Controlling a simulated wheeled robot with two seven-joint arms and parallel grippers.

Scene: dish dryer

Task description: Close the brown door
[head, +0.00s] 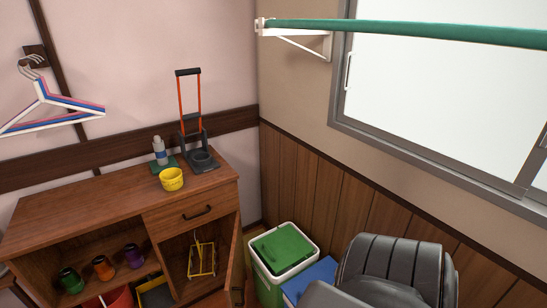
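The brown door (236,262) is on the right side of the wooden cabinet (85,213), below the drawer. It stands open, swung out toward me and seen nearly edge-on. A dark handle shows low on it, and its bottom runs near the lower edge of the view. The compartment beside it is open and holds a yellow wire rack (202,258). Neither of my grippers is in view.
A green-lidded bin (284,248) and a blue box (312,277) stand right of the door. A dark ribbed, padded shape (392,265) fills the lower right. A yellow cup (171,179) sits on the cabinet top. A green pole (420,30) crosses above.

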